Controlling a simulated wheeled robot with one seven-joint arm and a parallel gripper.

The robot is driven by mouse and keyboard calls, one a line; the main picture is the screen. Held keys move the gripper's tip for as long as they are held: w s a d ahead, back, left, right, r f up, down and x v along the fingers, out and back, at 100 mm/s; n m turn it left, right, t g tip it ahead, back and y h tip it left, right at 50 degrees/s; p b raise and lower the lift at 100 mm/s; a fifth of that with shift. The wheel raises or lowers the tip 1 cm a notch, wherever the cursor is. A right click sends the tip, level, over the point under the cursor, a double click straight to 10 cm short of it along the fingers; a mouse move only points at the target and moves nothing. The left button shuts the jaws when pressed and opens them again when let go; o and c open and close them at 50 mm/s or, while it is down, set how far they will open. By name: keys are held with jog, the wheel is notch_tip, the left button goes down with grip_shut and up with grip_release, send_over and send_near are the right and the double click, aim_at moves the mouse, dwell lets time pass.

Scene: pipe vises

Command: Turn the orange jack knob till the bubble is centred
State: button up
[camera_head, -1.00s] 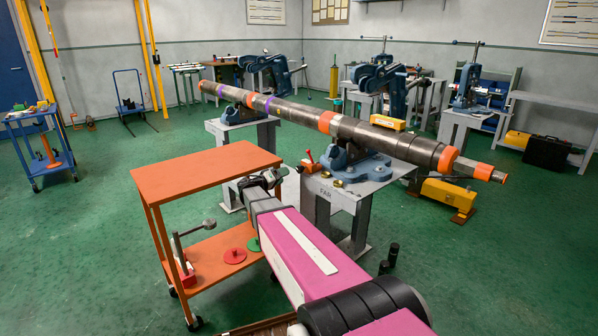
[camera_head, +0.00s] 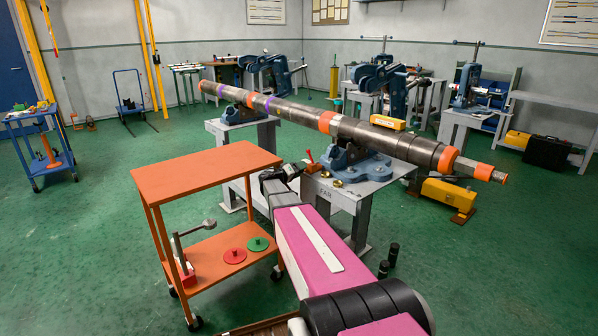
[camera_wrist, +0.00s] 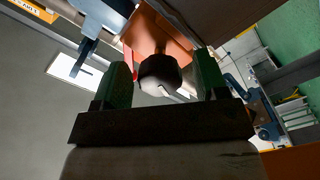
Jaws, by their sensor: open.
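In the wrist view, a dark round knob (camera_wrist: 160,76) sits at the end of an orange body (camera_wrist: 152,32), which I take for the jack. My gripper (camera_wrist: 162,70) is open, with one green finger on each side of the knob. Gaps show beside the knob; how deep it sits between the fingers I cannot tell. In the head view, my gripper (camera_head: 289,171) is beside the front vise stand, near a small orange-red handle (camera_head: 311,158). A yellow level (camera_head: 388,122) rests on the long pipe (camera_head: 375,136); its bubble is too small to read.
The pipe lies across blue vises (camera_head: 350,165) on grey stands. An orange cart (camera_head: 205,170) stands left of my arm, with red (camera_head: 235,256) and green (camera_head: 258,244) discs on its lower shelf. Dark cylinders (camera_head: 393,252) stand on the floor to the right.

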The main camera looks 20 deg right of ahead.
jog(key=c, duration=0.9)
jog(key=shift+n, duration=2.2)
jog(key=shift+c, duration=0.2)
jog(key=o, duration=0.9)
jog(key=shift+o, duration=0.2)
jog(key=shift+a, duration=0.15)
jog(key=v, duration=1)
jog(key=shift+a, duration=0.25)
jog(key=shift+s, duration=0.25)
